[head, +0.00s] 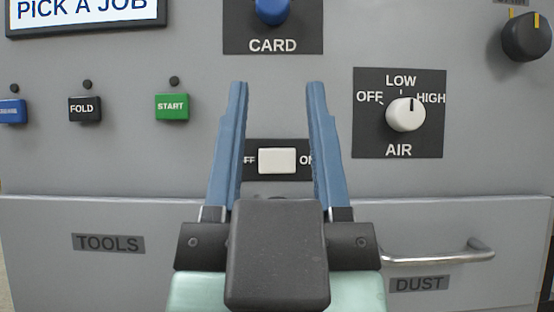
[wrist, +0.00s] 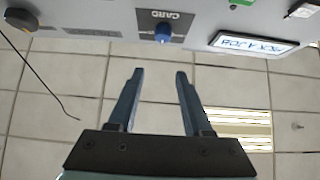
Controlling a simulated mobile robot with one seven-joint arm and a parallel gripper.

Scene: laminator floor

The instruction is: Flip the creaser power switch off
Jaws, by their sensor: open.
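The power switch (head: 277,160) is a white rocker on a black plate, with OFF at its left and ON at its right, both labels partly covered by my fingers. I cannot tell which way the rocker is tilted. My gripper (head: 276,88) is open and empty, its two blue fingers standing either side of the switch in the head view. In the wrist view my gripper (wrist: 160,74) is also open, with nothing between the fingers. The switch cannot be made out there.
The AIR knob (head: 405,115) is right of the switch, and the blue CARD knob (head: 272,10) is above. The green START button (head: 172,107) and black FOLD button (head: 84,109) are left. Below is the TOOLS and DUST front with a metal handle (head: 440,254).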

